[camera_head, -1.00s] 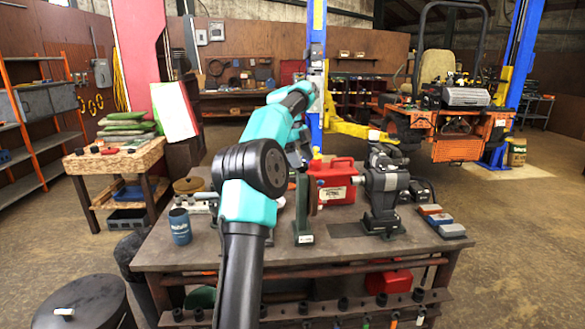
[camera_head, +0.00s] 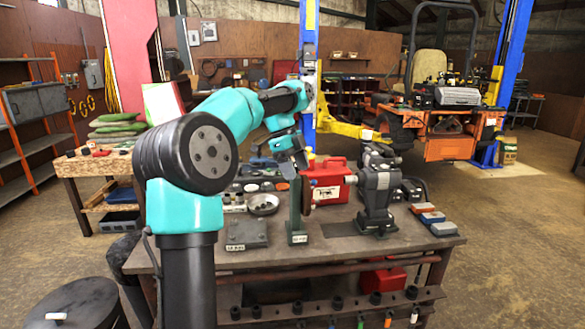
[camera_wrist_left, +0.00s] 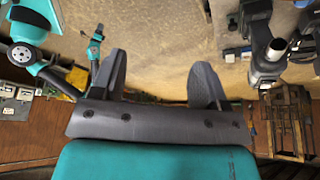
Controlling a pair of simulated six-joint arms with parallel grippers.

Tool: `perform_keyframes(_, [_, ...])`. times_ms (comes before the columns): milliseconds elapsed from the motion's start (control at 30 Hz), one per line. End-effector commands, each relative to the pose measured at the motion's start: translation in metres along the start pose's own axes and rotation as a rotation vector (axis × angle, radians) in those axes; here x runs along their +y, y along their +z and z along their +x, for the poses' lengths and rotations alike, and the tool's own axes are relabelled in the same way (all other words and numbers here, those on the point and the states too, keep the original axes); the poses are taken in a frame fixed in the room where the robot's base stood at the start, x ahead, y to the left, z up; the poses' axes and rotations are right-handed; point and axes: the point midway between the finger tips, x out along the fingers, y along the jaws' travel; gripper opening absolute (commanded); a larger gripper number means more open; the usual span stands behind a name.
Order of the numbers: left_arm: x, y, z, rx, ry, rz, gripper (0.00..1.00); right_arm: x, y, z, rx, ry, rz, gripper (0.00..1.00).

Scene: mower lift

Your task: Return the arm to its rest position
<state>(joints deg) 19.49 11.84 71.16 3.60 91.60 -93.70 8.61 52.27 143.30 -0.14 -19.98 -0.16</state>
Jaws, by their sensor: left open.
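My left arm rises from the bottom of the head view and bends right over the workbench (camera_head: 340,250). My left gripper (camera_head: 297,161) hangs above the bench's back part, near the red jerrycan (camera_head: 326,180), and looks empty. In the left wrist view the left gripper (camera_wrist_left: 160,88) has its two dark fingers spread wide with nothing between them. Bare floor lies behind them. Teal arm parts, likely my right arm, show at the left of that view (camera_wrist_left: 95,48). Whether that gripper is open is unclear. No right gripper shows in the head view.
A grey bench machine (camera_head: 378,190) stands right of the jerrycan. A round metal bowl (camera_head: 263,204) and a flat grey block (camera_head: 247,234) lie left of it. Coloured blocks (camera_head: 432,217) lie at the bench's right end. An orange mower (camera_head: 450,135) stands behind. Open floor lies right.

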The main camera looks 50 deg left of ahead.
Motion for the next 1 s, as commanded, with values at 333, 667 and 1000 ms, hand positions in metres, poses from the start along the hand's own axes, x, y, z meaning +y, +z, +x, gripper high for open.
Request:
perform_keyframes(333, [0.0,0.0,0.0,0.0,0.001,0.0,0.68,0.0,0.0,0.0,0.0,0.0,0.0,0.43])
perform_keyframes(667, [-0.017,-0.001,0.042,-0.002,0.01,-0.068,0.68,0.0,0.0,0.0,0.0,0.0,0.0,0.43])
perform_keyframes(1000, [-0.053,-0.007,0.227,-0.02,0.017,-0.386,0.68,0.0,0.0,0.0,0.0,0.0,0.0,0.43])
